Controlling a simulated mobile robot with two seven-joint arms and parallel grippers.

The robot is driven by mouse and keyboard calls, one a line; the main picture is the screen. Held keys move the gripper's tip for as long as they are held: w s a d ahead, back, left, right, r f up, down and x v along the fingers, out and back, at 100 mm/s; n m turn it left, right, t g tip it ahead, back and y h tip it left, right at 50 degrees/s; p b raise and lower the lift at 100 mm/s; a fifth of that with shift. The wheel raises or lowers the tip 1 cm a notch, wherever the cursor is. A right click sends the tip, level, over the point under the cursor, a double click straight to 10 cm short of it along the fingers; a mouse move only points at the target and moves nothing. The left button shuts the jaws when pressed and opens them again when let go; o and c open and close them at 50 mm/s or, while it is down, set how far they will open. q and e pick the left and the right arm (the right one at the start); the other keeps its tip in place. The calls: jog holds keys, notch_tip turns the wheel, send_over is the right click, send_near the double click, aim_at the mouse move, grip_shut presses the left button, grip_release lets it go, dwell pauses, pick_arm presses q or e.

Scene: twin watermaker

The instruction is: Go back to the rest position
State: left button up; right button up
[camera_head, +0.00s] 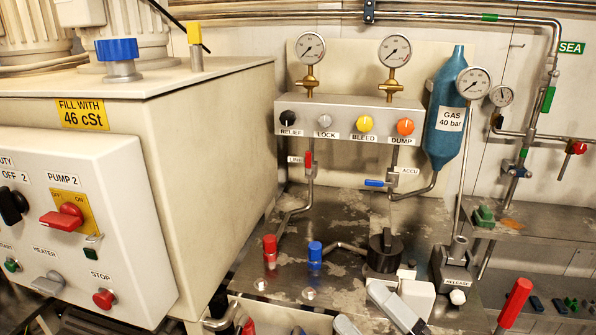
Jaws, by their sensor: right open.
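My right gripper (357,304) shows at the bottom edge, right of the middle. Its two pale grey fingers stand apart, with nothing visible between them. It is in front of the grey metal bench, near the black knob (384,251) and the blue-capped fitting (315,254). Whether it touches the bench cannot be told. Most of my right arm is cut off by the bottom edge. I do not make out my left gripper.
A white control box (80,215) with a red PUMP 2 switch (62,217) stands at left. The valve panel (350,116) and blue gas bottle (443,110) are behind the bench. A red-handled lever (515,303) rises at lower right. A red-capped fitting (270,251) stands on the bench.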

jog(key=s+d+f+m+h, duration=0.2)
jog(key=d+f+m+h, duration=0.2)
jog(key=f+m+h, duration=0.3)
jog(key=s+d+f+m+h, duration=0.1)
jog(key=d+f+m+h, duration=0.3)
jog(key=f+m, duration=0.55)
jog(key=s+d+f+m+g+h, duration=0.2)
jog(key=s+f+m+g, duration=0.3)
jog(key=s+f, duration=0.4)
notch_tip(320, 180, down, 2)
jog(key=shift+s+d+m+g, duration=0.2)
jog(key=shift+d+m+g, duration=0.15)
jog(key=shift+m, duration=0.4)
jog(key=shift+w+r, duration=0.1)
jog(key=shift+w, duration=0.05)
